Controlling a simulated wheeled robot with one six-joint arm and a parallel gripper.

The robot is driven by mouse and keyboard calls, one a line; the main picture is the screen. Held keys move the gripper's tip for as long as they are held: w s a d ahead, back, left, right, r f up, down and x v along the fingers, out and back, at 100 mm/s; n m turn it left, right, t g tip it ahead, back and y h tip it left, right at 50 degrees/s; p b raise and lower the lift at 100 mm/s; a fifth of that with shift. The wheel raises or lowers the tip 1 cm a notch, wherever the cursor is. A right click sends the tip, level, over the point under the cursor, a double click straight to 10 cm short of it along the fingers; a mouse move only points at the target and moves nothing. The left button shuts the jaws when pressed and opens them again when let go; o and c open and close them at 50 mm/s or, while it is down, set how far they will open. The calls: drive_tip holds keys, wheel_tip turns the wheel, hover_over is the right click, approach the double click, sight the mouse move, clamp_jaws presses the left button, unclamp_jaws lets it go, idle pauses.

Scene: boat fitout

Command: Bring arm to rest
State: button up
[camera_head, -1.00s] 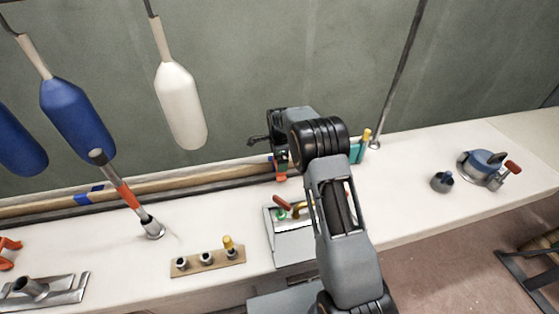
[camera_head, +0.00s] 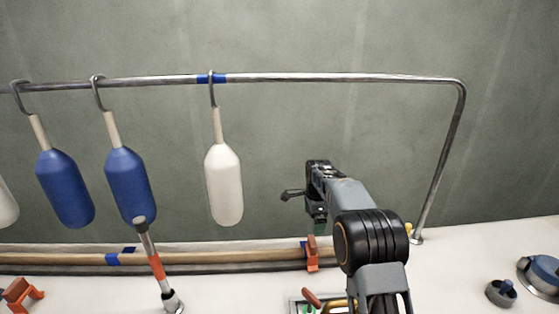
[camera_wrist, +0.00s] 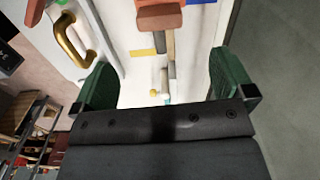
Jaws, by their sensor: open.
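My gripper (camera_head: 318,212) is in the right half of the head view, raised in front of the grey wall and above the back of the white bench (camera_head: 230,285). In the wrist view my gripper (camera_wrist: 165,85) shows two green fingers set wide apart with nothing held between them. Past the fingers the wrist view shows the white bench top, a brass handle (camera_wrist: 72,42) at the left and an orange block (camera_wrist: 160,18) at the top. My arm's elbow hides part of the bench.
A steel rail (camera_head: 330,79) spans the wall, with a white fender (camera_head: 223,185) and blue fenders (camera_head: 128,182) hanging left of my gripper. A rod with an orange band (camera_head: 156,265) stands on the bench. A blue-topped fitting (camera_head: 541,272) sits at the right.

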drive_tip(key=s+f+n, duration=0.1)
drive_tip(key=n, duration=0.1)
drive_tip(key=s+f+n, duration=0.1)
drive_tip(key=n, duration=0.1)
drive_tip(key=s+f+n, duration=0.1)
drive_tip(key=n, duration=0.1)
drive_tip(key=shift+s+f, duration=0.1)
drive_tip(key=shift+f, duration=0.15)
drive_tip(key=s+r+n+t, duration=0.1)
drive_tip(key=s+r+n, duration=0.2)
drive_tip(key=s, duration=0.6)
drive_tip(key=s+r+n+t+p, duration=0.1)
drive_tip(key=s+r+n, duration=0.3)
drive_tip(key=s, duration=0.6)
drive_tip(key=s+r+n+t+p, duration=0.1)
drive_tip(key=s+r+n, duration=0.3)
drive_tip(key=s, duration=0.5)
drive_tip(key=shift+s+t, duration=0.3)
drive_tip(key=shift+s, duration=0.05)
